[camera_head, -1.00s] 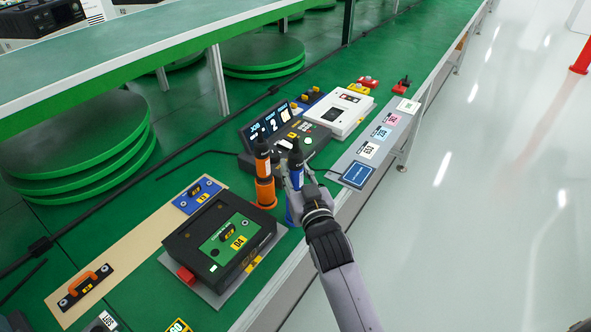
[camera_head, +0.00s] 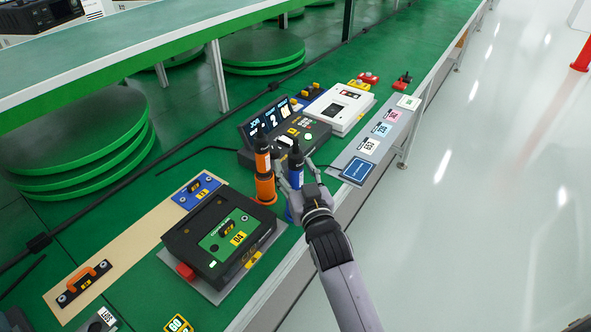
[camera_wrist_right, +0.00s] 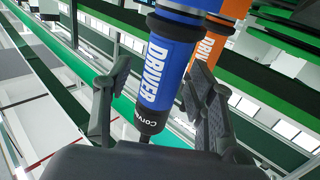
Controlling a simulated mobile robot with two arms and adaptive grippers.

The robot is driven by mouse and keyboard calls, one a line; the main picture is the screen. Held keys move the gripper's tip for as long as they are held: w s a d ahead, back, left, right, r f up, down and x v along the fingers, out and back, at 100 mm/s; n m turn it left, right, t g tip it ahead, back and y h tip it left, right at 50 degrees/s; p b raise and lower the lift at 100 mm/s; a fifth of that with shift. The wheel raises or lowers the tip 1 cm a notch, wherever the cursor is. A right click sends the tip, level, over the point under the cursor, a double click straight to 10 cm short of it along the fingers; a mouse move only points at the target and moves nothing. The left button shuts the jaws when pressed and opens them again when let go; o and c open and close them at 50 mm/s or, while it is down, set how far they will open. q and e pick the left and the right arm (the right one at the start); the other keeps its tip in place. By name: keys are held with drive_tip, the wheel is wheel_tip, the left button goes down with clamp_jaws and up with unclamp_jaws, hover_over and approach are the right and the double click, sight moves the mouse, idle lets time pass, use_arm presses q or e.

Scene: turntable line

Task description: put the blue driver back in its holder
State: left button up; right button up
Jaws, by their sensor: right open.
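The blue driver (camera_head: 295,162), with a black top, stands upright in its blue holder (camera_head: 291,213) at the front edge of the green bench. In the right wrist view the blue driver (camera_wrist_right: 165,62) shows its white lettering, with its far end at the blue holder (camera_wrist_right: 190,5). My right gripper (camera_head: 292,182) is around the driver with its fingers spread. In the wrist view the right gripper (camera_wrist_right: 158,75) has one finger on each side, with gaps to the driver. The driver's seat in the holder is partly hidden by the gripper. My left gripper is not seen.
An orange driver (camera_head: 262,158) stands in an orange holder (camera_head: 265,188) close to the left. A black case (camera_head: 190,235) lies in front of it. A console (camera_head: 250,155) and a white box (camera_head: 340,108) are behind. A blue-screened tablet (camera_head: 357,172) lies right.

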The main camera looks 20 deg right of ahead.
drive_tip(key=shift+f, duration=0.15)
drive_tip(key=shift+s, duration=0.15)
drive_tip(key=s, duration=1.1)
drive_tip(key=shift+s+r, duration=0.2)
drive_tip(key=shift+s, duration=0.15)
